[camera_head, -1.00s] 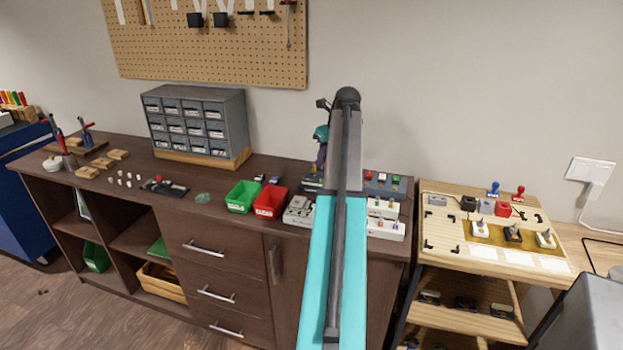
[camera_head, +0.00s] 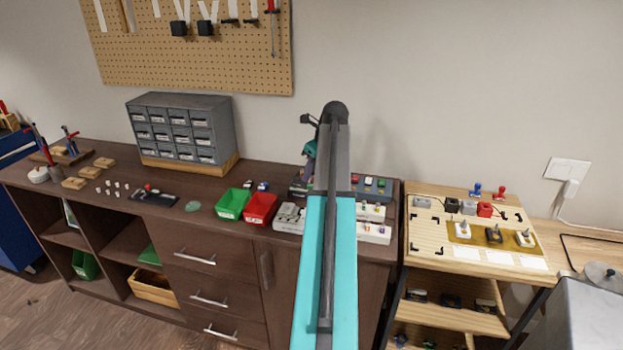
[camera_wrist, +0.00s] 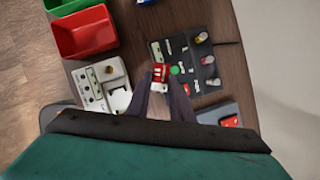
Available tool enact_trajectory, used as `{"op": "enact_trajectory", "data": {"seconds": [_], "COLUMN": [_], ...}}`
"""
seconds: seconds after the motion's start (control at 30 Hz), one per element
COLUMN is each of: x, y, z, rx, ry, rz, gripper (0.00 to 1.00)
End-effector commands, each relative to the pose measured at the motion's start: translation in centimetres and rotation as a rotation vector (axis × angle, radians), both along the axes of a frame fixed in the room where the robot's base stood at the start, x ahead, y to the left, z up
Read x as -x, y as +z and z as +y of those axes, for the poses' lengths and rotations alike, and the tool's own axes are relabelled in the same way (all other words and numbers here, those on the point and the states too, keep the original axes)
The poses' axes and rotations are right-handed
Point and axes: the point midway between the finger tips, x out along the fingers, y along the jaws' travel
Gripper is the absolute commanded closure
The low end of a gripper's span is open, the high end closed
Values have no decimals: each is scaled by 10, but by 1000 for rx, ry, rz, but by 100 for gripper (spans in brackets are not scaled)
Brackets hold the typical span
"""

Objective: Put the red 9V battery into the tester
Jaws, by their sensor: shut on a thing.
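A small red-and-white block, which looks like the red 9V battery (camera_wrist: 160,73), is between the fingertips of my gripper (camera_wrist: 165,92) in the wrist view. The gripper is shut on it. Just beyond the battery is a dark board (camera_wrist: 184,60) with labels, a green round spot and several knob-like parts on its right side. It may be the tester, but I cannot tell for sure. The battery overlaps the board's left edge in the picture; I cannot tell whether they touch. In the head view my arm hides the fingertips and the battery.
A pale device (camera_wrist: 103,85) lies left of the gripper, beside red (camera_head: 261,209) and green (camera_head: 233,204) bins. A blue-grey box (camera_head: 372,188) with coloured buttons is right of my arm. A drawer cabinet (camera_head: 183,130) stands at the back. A wooden bench (camera_head: 430,243) adjoins on the right.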

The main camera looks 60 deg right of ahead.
Motion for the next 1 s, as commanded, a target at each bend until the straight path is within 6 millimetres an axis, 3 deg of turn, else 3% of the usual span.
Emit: {"op": "enact_trajectory", "data": {"seconds": [0.6, 1.0], "x": [38, 45], "y": [2, -3], "z": [63, 79], "rx": [-6, -3], "ry": [347, 443], "rz": [-7, -21], "gripper": [98, 98]}}
